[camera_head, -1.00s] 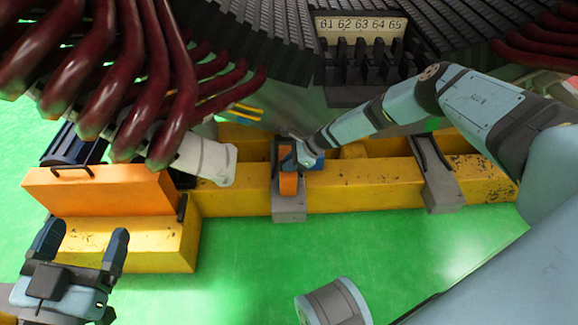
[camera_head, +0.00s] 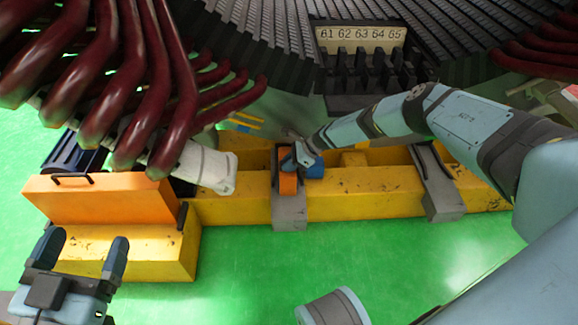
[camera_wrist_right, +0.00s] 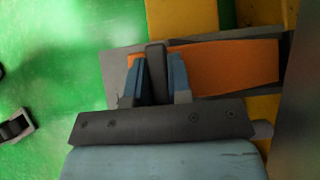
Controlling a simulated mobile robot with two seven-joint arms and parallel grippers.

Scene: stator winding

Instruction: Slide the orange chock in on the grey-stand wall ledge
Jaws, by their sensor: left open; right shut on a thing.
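The orange chock (camera_head: 288,184) lies along the top of the grey stand (camera_head: 289,214), which sits across the yellow beam. My right gripper (camera_head: 301,156) is at the chock's far part and partly hides it. In the right wrist view the orange chock (camera_wrist_right: 222,67) lies lengthwise on the grey stand (camera_wrist_right: 116,72). There my right gripper (camera_wrist_right: 157,85) is closed around a dark upright piece at the chock's end, which looks like its handle. The contact between chock and wall ledge is hidden. My left gripper (camera_head: 85,262) is open and empty at the lower left.
A second grey stand (camera_head: 437,185) sits further right on the yellow beam (camera_head: 365,188). An orange box (camera_head: 100,198) with black handles is at left. Dark red coils (camera_head: 130,90) hang above it. The stator (camera_head: 465,40) fills the back.

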